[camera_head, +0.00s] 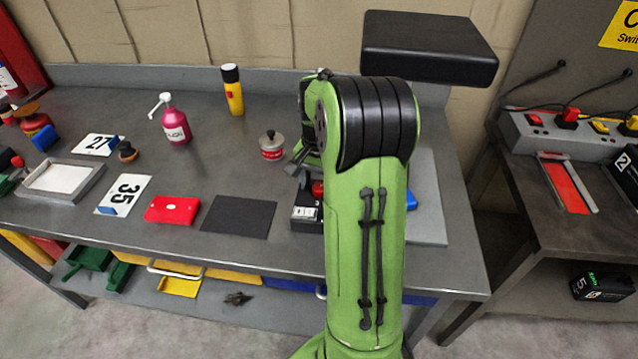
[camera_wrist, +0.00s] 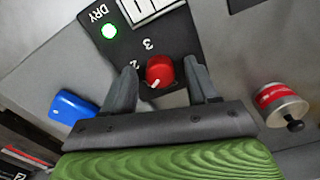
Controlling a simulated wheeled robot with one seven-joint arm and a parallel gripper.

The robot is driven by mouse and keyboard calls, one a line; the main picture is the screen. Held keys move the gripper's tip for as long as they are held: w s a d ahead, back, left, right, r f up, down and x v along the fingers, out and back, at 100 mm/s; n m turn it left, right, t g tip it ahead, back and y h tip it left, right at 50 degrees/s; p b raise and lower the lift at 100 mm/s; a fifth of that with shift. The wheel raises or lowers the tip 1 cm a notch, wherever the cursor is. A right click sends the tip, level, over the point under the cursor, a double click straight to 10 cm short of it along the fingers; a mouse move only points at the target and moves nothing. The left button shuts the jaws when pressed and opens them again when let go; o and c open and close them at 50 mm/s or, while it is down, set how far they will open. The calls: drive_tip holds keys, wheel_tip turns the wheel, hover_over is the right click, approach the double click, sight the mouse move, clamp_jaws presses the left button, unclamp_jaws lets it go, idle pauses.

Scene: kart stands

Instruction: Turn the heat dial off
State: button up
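The red heat dial (camera_wrist: 160,70) is a round knob on a black panel (camera_wrist: 185,32) in the wrist view. Its white pointer mark faces the gripper's palm, near the bottom of the knob. Numbers 2 and 3 show beside it, and a green light (camera_wrist: 110,31) glows by the word DRY. My gripper (camera_wrist: 162,68) is open, with one finger on each side of the dial; gaps appear to show between fingers and knob.
A red-and-silver tin (camera_head: 272,147) stands near the panel, and a blue block (camera_head: 411,200) lies on its other side. A dark mat (camera_head: 239,216) and red box (camera_head: 173,210) lie to the left. A pink bottle (camera_head: 175,126) and yellow flashlight (camera_head: 233,92) stand behind.

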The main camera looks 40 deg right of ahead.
drive_tip(key=c, duration=1)
drive_tip(key=shift+n, duration=0.3)
drive_tip(key=n+p, duration=0.2)
drive_tip(key=n, duration=0.3)
drive_tip(key=shift+r+p, duration=0.1)
drive_tip(key=shift+p, duration=0.2)
drive_tip(key=n+p, duration=0.1)
drive_tip(key=n, duration=0.5)
drive_tip(key=shift+n, duration=0.4)
drive_tip(key=o, duration=1)
